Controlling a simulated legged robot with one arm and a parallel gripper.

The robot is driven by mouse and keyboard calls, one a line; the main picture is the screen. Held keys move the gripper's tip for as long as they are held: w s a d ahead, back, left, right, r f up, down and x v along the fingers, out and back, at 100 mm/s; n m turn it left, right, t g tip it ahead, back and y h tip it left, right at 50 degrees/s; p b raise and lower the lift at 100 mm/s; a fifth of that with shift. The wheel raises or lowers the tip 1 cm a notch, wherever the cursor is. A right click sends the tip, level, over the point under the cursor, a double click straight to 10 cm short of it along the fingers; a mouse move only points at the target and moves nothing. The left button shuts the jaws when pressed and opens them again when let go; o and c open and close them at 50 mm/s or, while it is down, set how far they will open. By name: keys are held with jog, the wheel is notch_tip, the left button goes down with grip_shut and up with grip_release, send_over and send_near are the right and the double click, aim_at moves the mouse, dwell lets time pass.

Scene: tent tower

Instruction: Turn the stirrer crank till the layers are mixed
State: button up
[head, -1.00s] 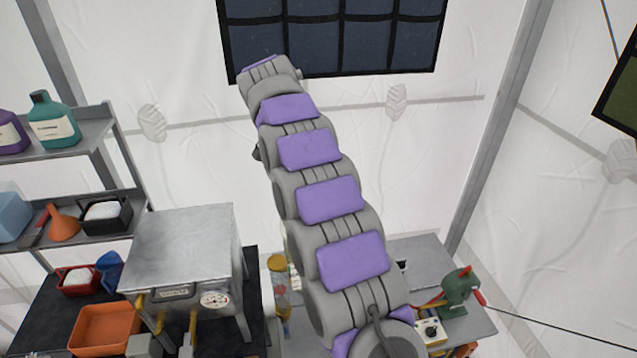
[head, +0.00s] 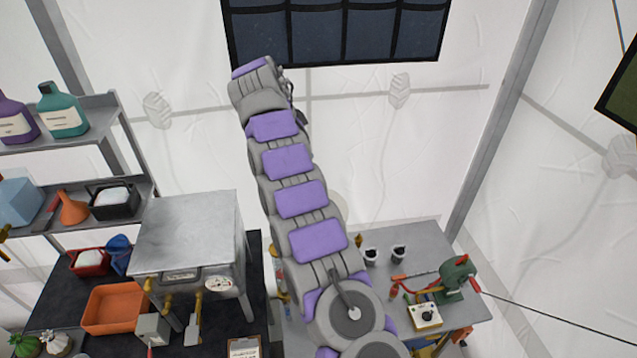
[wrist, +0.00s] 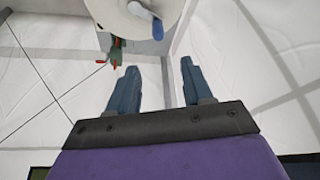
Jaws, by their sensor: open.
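In the wrist view my gripper (wrist: 158,66) is open, its two blue-grey fingers apart with nothing between them. A cream round disc (wrist: 112,12) with a blue peg-like handle (wrist: 157,29) shows at the top edge, beyond the fingertips and apart from them. It looks like the crank wheel, but it is cut off by the frame. In the head view my arm rises through the middle and hides most of the stirrer. A pale round edge (head: 339,207) peeks out at the arm's right side. The layers cannot be made out.
A green machine with a red handle (head: 457,278) stands on the grey table (head: 425,248) at right, near two small cups (head: 399,253). A metal cabinet with a gauge (head: 188,232) and an orange tray (head: 113,308) stand left. Shelves with bottles (head: 63,112) are farther left.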

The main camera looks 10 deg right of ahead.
jog(key=b+x, duration=0.1)
jog(key=x, duration=1.4)
jog(key=shift+b, duration=0.4)
grip_shut()
